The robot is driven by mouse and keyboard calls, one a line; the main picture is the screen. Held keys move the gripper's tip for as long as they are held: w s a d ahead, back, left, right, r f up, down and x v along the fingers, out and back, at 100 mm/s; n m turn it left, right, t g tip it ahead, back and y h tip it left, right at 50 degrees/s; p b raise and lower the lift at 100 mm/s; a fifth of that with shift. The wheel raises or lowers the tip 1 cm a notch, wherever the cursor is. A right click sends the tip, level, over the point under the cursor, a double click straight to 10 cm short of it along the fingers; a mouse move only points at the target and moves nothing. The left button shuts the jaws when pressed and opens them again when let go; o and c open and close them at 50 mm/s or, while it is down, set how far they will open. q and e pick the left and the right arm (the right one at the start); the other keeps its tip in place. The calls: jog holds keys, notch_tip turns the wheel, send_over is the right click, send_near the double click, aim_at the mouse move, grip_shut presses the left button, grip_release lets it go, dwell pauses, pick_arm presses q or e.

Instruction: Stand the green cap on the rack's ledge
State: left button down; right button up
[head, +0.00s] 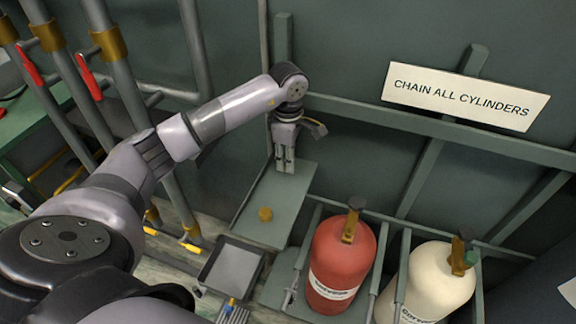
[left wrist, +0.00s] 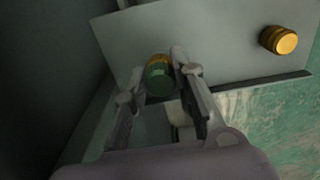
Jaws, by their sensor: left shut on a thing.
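My left gripper (head: 285,162) points down at the back end of the rack's grey-green ledge (head: 284,198). In the left wrist view the gripper (left wrist: 158,78) is shut on the green cap (left wrist: 160,80), a short green cylinder with a brass-coloured band, held between the fingertips. The cap is at or just above the ledge (left wrist: 215,35); I cannot tell whether it touches. In the head view the held cap cannot be made out. My right gripper is not in view.
A brass cap (head: 265,214) stands on the ledge nearer the front; it also shows in the left wrist view (left wrist: 279,40). A grey tray (head: 204,272) lies below.

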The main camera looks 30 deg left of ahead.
pick_arm(q)
notch_tip(320, 180, down, 3)
jog(key=shift+r, duration=0.15)
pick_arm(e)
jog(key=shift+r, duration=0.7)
pick_arm(q)
jog(key=c, duration=1.3)
grip_release()
jog(key=shift+c, duration=0.2)
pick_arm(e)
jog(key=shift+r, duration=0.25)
pick_arm(q)
jog(key=shift+r, duration=0.15)
notch_tip(320, 180, up, 12)
jog(key=shift+f+p, duration=0.15)
jog(key=shift+p, duration=0.6)
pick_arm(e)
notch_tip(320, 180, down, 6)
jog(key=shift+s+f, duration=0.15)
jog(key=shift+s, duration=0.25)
